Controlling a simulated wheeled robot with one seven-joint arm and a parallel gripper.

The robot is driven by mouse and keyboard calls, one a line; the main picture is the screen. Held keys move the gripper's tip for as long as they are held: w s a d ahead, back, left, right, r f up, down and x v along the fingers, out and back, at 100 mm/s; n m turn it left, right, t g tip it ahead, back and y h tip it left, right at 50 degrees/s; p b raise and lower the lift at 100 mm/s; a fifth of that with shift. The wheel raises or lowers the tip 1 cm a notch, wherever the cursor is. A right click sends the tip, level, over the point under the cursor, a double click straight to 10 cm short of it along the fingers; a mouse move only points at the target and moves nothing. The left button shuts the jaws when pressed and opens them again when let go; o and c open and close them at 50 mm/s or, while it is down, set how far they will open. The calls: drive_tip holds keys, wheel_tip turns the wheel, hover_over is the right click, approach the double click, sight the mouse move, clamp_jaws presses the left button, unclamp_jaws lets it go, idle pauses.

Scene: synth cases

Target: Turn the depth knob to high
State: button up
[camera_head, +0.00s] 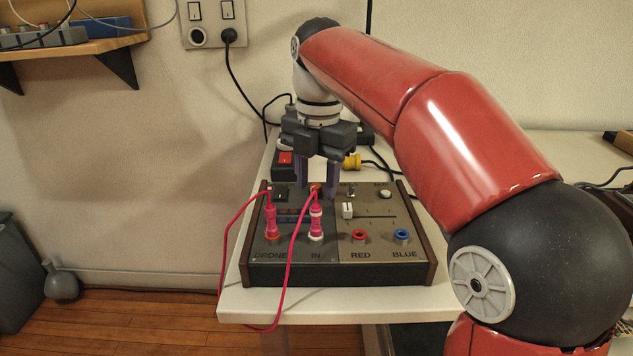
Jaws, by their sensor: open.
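A dark control box (380,272) with brown wooden end cheeks sits on the white table. No label reading "depth" is legible, and I cannot tell which control is the depth knob. My gripper (318,187) points down over the rear middle of the panel with its fingers apart. A small orange-red part (315,187) shows between the fingertips; whether they touch it is unclear. A small pale round control (385,194) is at the rear right.
Red (359,236) and blue (401,236) sockets are empty. A box with a red switch (285,160) and a yellow plug (352,161) stand behind.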

clamp_jaws()
idle(0.3)
